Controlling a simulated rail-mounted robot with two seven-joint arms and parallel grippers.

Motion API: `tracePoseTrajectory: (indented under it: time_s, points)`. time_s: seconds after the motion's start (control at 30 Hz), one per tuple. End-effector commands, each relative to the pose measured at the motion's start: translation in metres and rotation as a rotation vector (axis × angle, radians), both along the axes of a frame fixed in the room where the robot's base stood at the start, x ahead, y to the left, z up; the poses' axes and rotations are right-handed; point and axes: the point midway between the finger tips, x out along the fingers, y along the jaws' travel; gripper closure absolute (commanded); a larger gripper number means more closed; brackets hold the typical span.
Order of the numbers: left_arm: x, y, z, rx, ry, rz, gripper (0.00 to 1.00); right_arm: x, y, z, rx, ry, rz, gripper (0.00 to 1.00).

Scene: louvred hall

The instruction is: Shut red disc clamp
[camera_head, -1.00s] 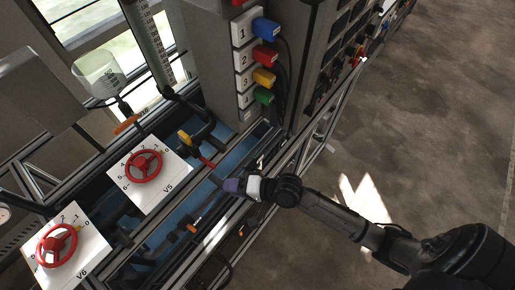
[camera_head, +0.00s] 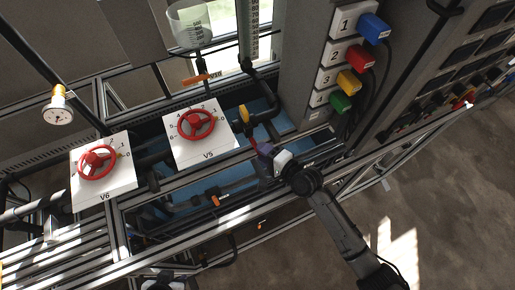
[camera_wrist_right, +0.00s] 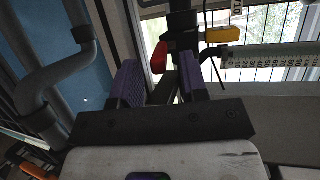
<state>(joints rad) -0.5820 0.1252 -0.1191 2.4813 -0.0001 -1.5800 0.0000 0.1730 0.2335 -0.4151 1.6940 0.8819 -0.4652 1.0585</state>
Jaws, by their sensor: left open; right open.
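The red clamp handle (camera_head: 252,141) shows as a small red piece by the pipe, below and right of a yellow handle (camera_head: 243,113). In the right wrist view the red handle (camera_wrist_right: 158,58) lies just ahead of my purple fingers, toward the left one. My right gripper (camera_head: 263,151) is open, its fingertips close to the red handle; I cannot tell whether they touch. The fingers also show apart in the right wrist view (camera_wrist_right: 162,84). The clamp's disc is not clear. What seems to be my left gripper (camera_head: 166,284) is only partly in view at the bottom edge.
Red handwheels V5 (camera_head: 196,124) and V6 (camera_head: 97,161) are on white plates to the left. A numbered panel (camera_head: 338,52) with coloured plugs stands at upper right. Metal rails (camera_head: 225,232) run along the front. A grey pipe (camera_wrist_right: 62,72) lies left of the fingers.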

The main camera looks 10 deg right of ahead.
Motion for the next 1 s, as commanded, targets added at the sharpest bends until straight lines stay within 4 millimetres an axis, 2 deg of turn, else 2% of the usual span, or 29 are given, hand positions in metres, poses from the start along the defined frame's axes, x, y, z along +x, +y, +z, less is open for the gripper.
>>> tracePoseTrajectory:
  time_s: [0.27, 0.67, 1.0]
  points:
    - [0.000, -0.003, -0.004, -0.011, 0.000, 0.006, 0.57, 0.019, 0.016, -0.005, 0.000, 0.000, 0.001, 0.60]
    - [0.001, -0.003, -0.004, -0.009, -0.001, 0.005, 0.57, 0.022, 0.019, -0.006, 0.000, 0.001, 0.001, 0.60]
    - [0.001, 0.000, -0.004, 0.002, 0.000, -0.003, 0.57, 0.022, 0.019, -0.006, 0.000, 0.001, 0.001, 0.90]
